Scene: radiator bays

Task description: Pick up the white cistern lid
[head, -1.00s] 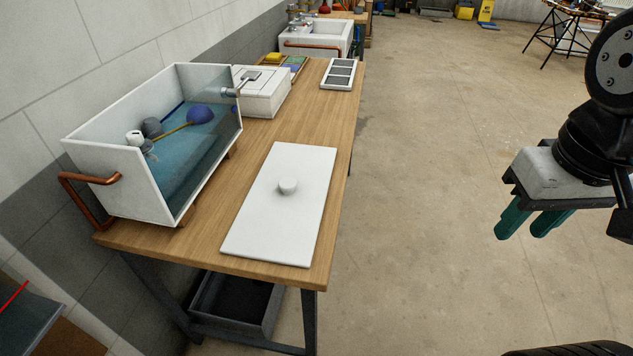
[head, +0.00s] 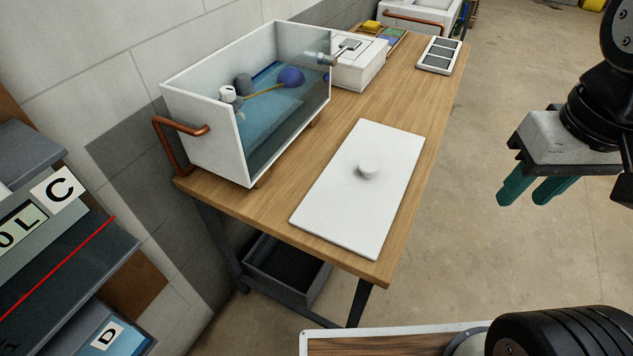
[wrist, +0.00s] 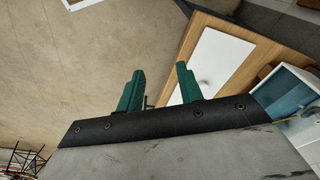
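The white cistern lid (head: 345,202) lies flat on the wooden workbench, with a round white knob (head: 368,169) at its middle. It also shows in the wrist view (wrist: 218,62), beyond the fingers and to their right. My gripper (head: 534,190) hangs in the air to the right of the bench in the head view, apart from the lid. Its two green fingers point down. In the wrist view the fingers (wrist: 158,85) stand apart with nothing between them but floor and the bench edge beyond.
An open cistern (head: 205,120) with water, a blue float and a copper pipe (head: 183,130) stands left of the lid. A white box (head: 357,70) and a tray with dark panels (head: 438,56) are farther back. Labelled shelving (head: 70,240) stands at left.

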